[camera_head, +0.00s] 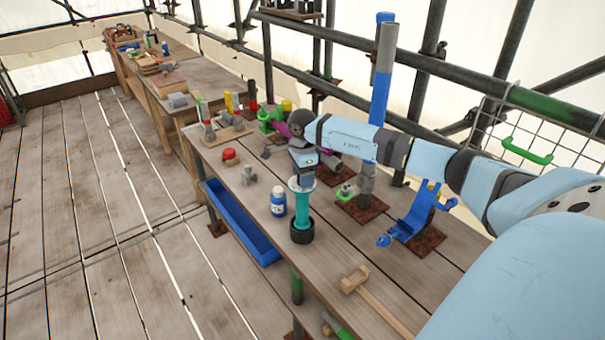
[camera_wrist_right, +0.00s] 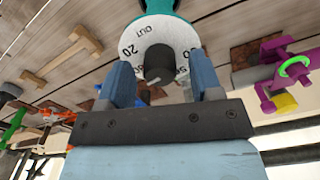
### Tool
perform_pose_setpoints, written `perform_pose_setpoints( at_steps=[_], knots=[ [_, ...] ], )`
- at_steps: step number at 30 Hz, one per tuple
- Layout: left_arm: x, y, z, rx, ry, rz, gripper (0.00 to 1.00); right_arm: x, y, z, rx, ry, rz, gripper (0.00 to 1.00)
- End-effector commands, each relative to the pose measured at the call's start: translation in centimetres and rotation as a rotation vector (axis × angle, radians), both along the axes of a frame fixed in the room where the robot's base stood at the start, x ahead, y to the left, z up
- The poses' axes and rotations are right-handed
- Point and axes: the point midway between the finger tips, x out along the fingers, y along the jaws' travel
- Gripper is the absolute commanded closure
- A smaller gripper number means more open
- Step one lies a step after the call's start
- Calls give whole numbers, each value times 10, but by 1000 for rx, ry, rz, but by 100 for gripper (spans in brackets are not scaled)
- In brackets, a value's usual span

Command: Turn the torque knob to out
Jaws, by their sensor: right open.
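The torque tool (camera_head: 302,212) stands upright on the bench. It has a teal body, a black base and a white dial (camera_head: 300,185) on top. In the right wrist view, the white dial (camera_wrist_right: 181,33) carries the words OUT and 20, with other marks partly hidden. The dark round knob (camera_wrist_right: 158,60) sits at the dial's middle. My right gripper (camera_head: 302,168) is directly above the dial. In the wrist view its two blue fingers (camera_wrist_right: 160,72) are open on either side of the knob; I cannot tell whether they touch it. My left gripper is not in view.
A mallet (camera_head: 356,281) lies in front. A blue bracket (camera_head: 415,215) stands to the right, with a blue pole (camera_head: 380,95) behind. A blue trough (camera_head: 238,225) hangs along the bench's left edge.

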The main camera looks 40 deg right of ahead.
Motion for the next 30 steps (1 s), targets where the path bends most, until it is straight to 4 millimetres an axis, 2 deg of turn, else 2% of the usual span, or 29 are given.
perform_pose_setpoints(
  at_steps=[2,8,20,30],
  knots=[
    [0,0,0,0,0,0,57,0,0,0,0,0,0,43],
    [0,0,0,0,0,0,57,0,0,0,0,0,0,89],
    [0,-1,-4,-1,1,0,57,0,0,0,1,-1,-58,90],
    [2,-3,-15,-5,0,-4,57,0,0,-1,1,-1,-307,90]
  ],
)
